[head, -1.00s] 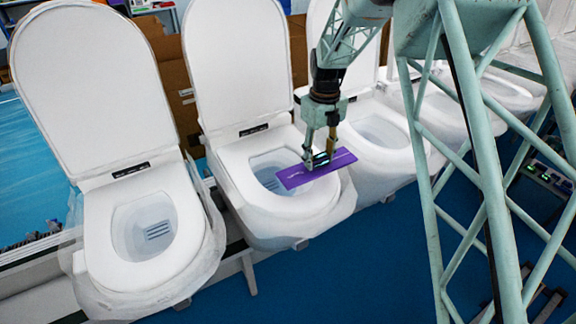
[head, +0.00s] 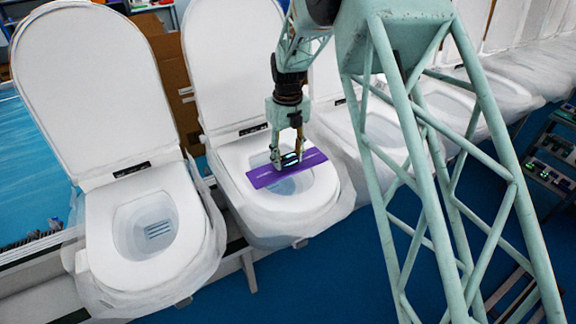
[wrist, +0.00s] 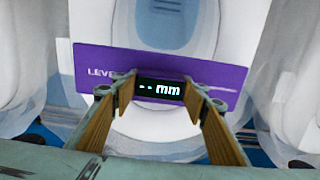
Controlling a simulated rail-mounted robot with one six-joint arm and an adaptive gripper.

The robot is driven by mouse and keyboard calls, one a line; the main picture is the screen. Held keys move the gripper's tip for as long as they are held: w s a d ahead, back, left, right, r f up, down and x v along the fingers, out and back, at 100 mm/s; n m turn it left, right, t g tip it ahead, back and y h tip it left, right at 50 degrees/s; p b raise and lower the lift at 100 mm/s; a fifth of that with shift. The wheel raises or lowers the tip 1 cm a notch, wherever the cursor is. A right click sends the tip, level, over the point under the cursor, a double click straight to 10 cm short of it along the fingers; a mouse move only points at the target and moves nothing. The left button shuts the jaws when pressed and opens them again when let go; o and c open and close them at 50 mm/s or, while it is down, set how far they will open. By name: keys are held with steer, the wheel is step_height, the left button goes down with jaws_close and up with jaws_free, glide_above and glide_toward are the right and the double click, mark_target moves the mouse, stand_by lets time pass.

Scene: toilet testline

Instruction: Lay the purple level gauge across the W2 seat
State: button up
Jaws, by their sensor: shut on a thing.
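The purple level gauge (head: 262,178) is a flat bar with a small dark display. My gripper (head: 289,158) is shut on its middle from above. The gauge spans the bowl opening of the second toilet from the left, over its white seat (head: 236,160); I cannot tell whether it touches the seat. No W2 label is readable.
Another toilet (head: 105,240) with its lid up stands at the left. More toilets continue in a row to the right, partly behind my arm. The raised lid (head: 235,65) stands behind the gauge. Blue floor (head: 330,270) lies in front.

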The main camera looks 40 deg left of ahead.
mark_target(288, 165)
steer(key=shift+f+p, duration=0.3)
steer(key=shift+f, duration=1.4)
steer(key=shift+f, duration=0.15)
steer(key=o, duration=1)
steer(key=shift+r+b, duration=0.5)
steer(key=shift+r, duration=5.6)
